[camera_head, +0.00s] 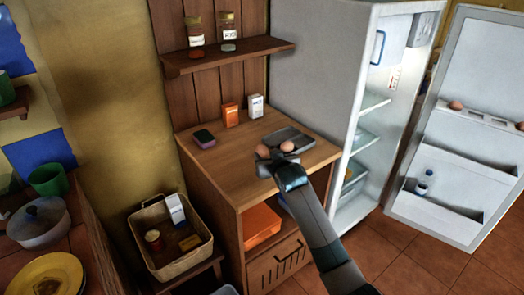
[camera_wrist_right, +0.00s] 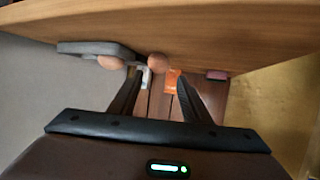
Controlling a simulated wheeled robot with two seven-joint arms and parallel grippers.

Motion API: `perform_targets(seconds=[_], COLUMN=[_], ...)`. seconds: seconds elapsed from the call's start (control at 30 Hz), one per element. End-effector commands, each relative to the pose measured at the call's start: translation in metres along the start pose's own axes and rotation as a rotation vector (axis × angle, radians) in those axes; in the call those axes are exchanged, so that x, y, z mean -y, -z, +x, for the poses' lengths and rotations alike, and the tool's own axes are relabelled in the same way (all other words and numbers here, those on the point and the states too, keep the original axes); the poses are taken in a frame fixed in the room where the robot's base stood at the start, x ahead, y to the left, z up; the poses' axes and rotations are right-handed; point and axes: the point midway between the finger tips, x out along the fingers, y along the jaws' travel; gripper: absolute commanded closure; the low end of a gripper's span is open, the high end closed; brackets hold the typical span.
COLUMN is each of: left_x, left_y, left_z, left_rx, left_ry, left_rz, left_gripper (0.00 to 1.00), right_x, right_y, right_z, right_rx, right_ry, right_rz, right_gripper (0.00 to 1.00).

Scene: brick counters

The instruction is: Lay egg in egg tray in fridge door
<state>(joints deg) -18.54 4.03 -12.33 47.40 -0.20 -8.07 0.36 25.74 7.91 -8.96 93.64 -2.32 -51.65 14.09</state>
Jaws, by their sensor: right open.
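Two brown eggs lie on the wooden counter side. One egg (camera_head: 287,146) is at the grey tray (camera_head: 302,136); the other egg (camera_head: 262,151) is nearer the counter's front edge. My right gripper (camera_head: 274,161) is open beside them, at the counter edge. In the right wrist view one egg (camera_wrist_right: 157,64) shows just beyond the gap between the open fingers (camera_wrist_right: 159,78); the other is left of them by the tray. The egg tray (camera_head: 485,116) is a white shelf on the open fridge door, with an egg (camera_head: 456,105) on it. My left gripper is out of view.
The fridge (camera_head: 318,65) stands open at the right, its door (camera_head: 480,70) swung outward. A bottle (camera_head: 422,187) sits in a lower door shelf. An orange box (camera_head: 230,115), a white box (camera_head: 255,106) and a dark-topped sponge-like block (camera_head: 204,138) stand on the counter. A basket (camera_head: 147,222) is lower left.

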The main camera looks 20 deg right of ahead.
Motion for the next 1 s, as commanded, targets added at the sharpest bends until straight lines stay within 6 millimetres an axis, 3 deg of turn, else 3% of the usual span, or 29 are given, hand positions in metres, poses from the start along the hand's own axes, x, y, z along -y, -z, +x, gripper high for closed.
perform_targets(seconds=[0.2,0.8,1.0], left_x=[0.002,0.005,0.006], left_y=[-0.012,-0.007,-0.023], left_z=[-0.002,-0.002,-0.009], left_rx=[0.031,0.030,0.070], left_ry=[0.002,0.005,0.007], left_rz=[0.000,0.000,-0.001], left_gripper=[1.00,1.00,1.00], right_x=[0.000,-0.001,-0.002], right_y=[0.000,0.000,0.000], right_z=[0.021,0.030,0.046], right_rx=[0.001,0.001,0.002], right_ry=[0.000,0.000,0.000], right_rz=[0.001,0.000,-0.001], right_gripper=[0.56,0.56,0.56])
